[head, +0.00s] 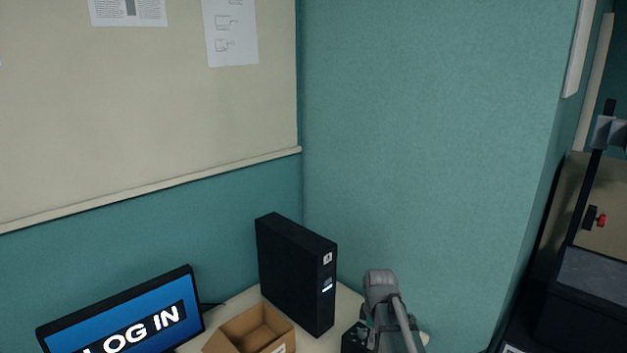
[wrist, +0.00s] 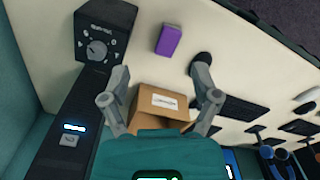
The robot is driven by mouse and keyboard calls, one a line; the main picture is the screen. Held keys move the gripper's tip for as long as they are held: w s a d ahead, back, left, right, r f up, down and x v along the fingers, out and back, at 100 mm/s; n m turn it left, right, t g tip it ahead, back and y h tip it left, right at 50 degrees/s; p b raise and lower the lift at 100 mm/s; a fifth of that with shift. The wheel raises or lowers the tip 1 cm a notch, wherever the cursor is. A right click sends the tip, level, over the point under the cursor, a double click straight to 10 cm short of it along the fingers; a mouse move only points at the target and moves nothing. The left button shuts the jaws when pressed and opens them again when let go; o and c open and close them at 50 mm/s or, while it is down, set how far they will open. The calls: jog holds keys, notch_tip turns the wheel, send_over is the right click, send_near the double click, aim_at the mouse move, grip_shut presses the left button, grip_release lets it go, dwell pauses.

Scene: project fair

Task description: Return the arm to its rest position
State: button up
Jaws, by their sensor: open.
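My gripper (wrist: 161,72) is open in the wrist view, its two grey fingers spread wide with nothing between the tips. An open cardboard box (wrist: 157,104) with a white label lies beyond and between the fingers in that picture. Whether a finger touches it cannot be told. In the head view, part of my grey arm (head: 385,300) reaches over the right end of the desk, beside the black computer tower (head: 296,272). My fingers are not clearly seen there. The box (head: 250,333) also shows left of the tower, cut by the bottom edge.
A monitor (head: 125,320) reading LOG IN stands left of the box. A black device with a knob (wrist: 97,47) and a purple block (wrist: 169,40) are on the pale desk. A teal wall (head: 420,150) rises close behind. Dark equipment (head: 590,300) stands at right.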

jog(key=s+m, duration=1.3)
jog(key=m, duration=0.1)
jog(key=shift+s+d, duration=0.15)
jog(key=shift+s, duration=0.15)
